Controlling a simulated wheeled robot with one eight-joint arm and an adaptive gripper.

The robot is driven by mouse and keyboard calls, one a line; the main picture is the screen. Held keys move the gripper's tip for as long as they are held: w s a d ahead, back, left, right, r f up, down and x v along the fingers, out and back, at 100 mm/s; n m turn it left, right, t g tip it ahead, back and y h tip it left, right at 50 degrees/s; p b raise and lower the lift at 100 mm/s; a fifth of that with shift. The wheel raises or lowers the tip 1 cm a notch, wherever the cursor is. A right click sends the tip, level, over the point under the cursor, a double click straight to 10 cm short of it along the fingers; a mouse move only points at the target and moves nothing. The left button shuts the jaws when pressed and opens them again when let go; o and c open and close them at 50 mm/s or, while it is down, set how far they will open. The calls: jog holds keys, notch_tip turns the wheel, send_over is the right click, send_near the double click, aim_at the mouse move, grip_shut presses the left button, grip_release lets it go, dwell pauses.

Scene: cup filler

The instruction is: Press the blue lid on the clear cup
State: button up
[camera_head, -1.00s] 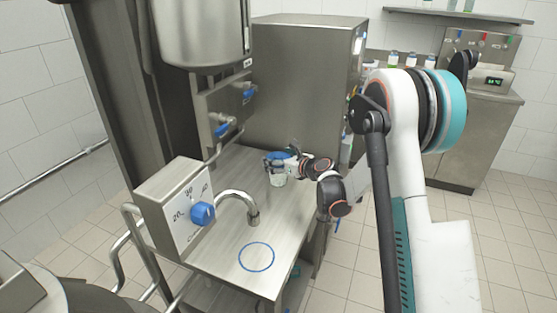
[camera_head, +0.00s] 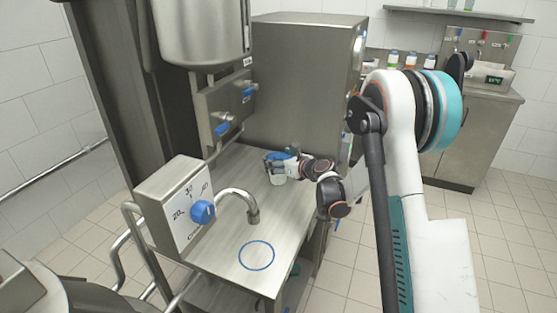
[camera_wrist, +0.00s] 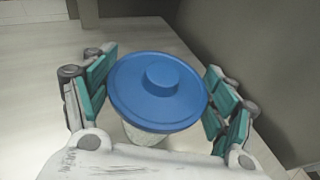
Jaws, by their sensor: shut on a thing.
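The blue lid (camera_wrist: 150,97) is a round disc with a raised knob, large in the middle of the wrist view. It also shows small in the head view (camera_head: 277,156). My gripper (camera_wrist: 160,95) has its green-padded fingers on the lid's two sides and is shut on the lid. The clear cup (camera_wrist: 148,136) is directly under the lid; only part of its wall shows below the rim. In the head view the cup (camera_head: 278,179) stands on the steel counter. The lid hides the cup's rim, so I cannot tell whether the lid is seated.
The steel counter (camera_head: 225,240) has a blue ring mark (camera_head: 257,269) near its front. A curved spout (camera_head: 253,214) and a dial box (camera_head: 175,215) stand left of the cup. A tall steel cabinet (camera_head: 300,85) rises behind. The counter's front right is clear.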

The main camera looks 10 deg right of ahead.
jog(key=o, duration=0.8)
jog(key=shift+s+d, duration=0.1)
jog(key=v, duration=1.1)
jog(key=shift+s+r, duration=0.25)
jog(key=shift+s, duration=0.1)
jog(key=shift+d, duration=0.1)
